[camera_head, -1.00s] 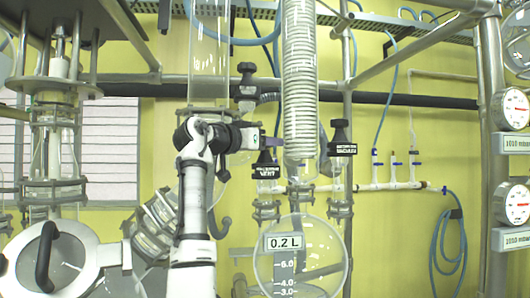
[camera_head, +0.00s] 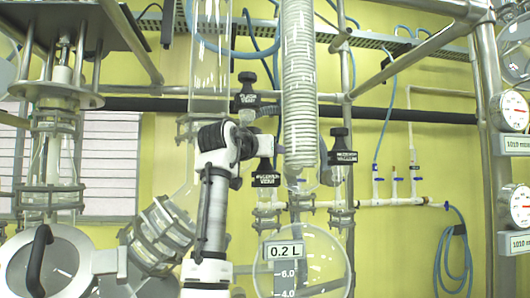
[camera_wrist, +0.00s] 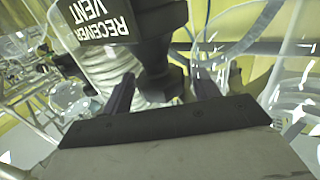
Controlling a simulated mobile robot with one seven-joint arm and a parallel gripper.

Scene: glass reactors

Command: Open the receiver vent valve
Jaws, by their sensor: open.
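The receiver vent valve (camera_head: 265,179) is black with a white-lettered label, left of the coiled glass condenser in the head view. In the wrist view, its label (camera_wrist: 100,22) reads RECEIVER VENT upside down, and its black handle (camera_wrist: 155,62) stands between my finger lines, at or just beyond the fingertips. My gripper (camera_head: 268,149) reaches in from the left at the valve's upper part and hides some of it. In the wrist view my gripper (camera_wrist: 165,84) is open, with one purple finger on each side of the handle. I cannot tell whether either finger touches it.
A similar black vacuum valve (camera_head: 342,157) is to the right, and another black valve (camera_head: 246,100) is above my gripper. The glass condenser (camera_head: 301,90) is close on the right. The round receiver flask (camera_head: 302,275), labelled 0.2 L, hangs below.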

